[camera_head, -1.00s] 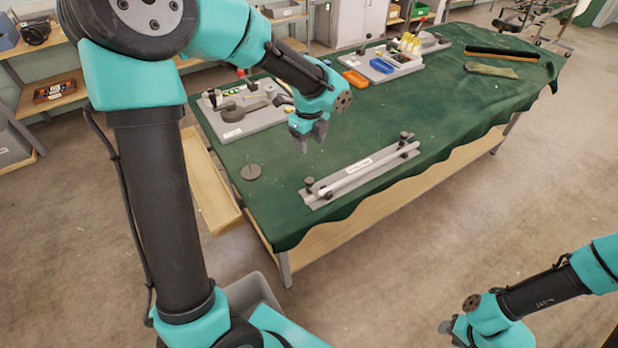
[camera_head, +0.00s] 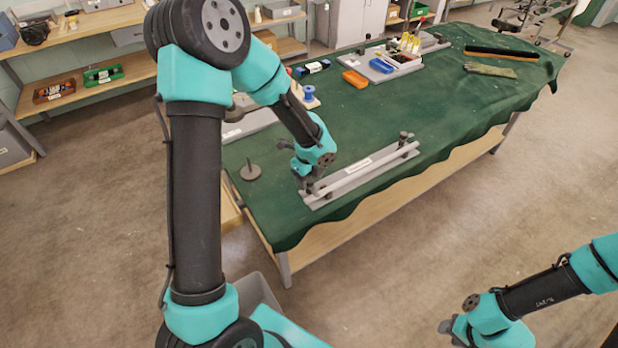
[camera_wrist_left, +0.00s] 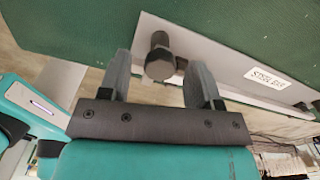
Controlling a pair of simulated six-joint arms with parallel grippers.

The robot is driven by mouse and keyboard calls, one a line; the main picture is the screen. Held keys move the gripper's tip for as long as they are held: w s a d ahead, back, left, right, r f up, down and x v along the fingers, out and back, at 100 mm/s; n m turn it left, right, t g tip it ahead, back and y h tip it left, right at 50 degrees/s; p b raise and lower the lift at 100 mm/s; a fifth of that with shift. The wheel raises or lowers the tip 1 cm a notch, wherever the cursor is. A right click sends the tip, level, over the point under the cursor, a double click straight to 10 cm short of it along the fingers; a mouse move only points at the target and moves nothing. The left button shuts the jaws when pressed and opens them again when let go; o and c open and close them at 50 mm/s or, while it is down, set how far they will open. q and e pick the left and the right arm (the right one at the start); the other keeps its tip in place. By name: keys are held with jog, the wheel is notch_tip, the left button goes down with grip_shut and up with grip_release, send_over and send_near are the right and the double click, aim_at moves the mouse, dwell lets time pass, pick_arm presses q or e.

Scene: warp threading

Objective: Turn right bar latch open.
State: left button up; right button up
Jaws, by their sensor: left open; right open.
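The grey bar plate (camera_head: 372,170) lies along the table's near edge, with a steel bar along it and a white label, which reads "STEEL BAR" in the left wrist view (camera_wrist_left: 266,77). A dark latch knob (camera_head: 403,138) stands at its right end in the head view. Another latch, at the left end, is partly hidden by my left gripper (camera_head: 301,176). In the left wrist view my left gripper (camera_wrist_left: 160,62) is open, its fingers on either side of a dark latch knob (camera_wrist_left: 159,57). Contact cannot be told. My right gripper (camera_head: 450,329) is open and empty, away from the table.
A dark disc with a stem (camera_head: 251,172) stands left of the plate. A blue spool (camera_head: 309,93), an orange bin (camera_head: 355,79) and a blue bin (camera_head: 381,66) are further back. The green cloth right of the plate's far end is clear.

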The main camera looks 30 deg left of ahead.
pick_arm(q)
jog(key=shift+f, duration=0.1)
jog(key=shift+c, duration=0.4)
jog(key=c, duration=0.9)
jog(key=shift+o, duration=0.2)
jog(key=shift+n, duration=0.4)
jog(key=n, duration=0.8)
jog(key=shift+n, duration=0.4)
jog(key=n, duration=0.4)
jog(key=shift+n, duration=2.2)
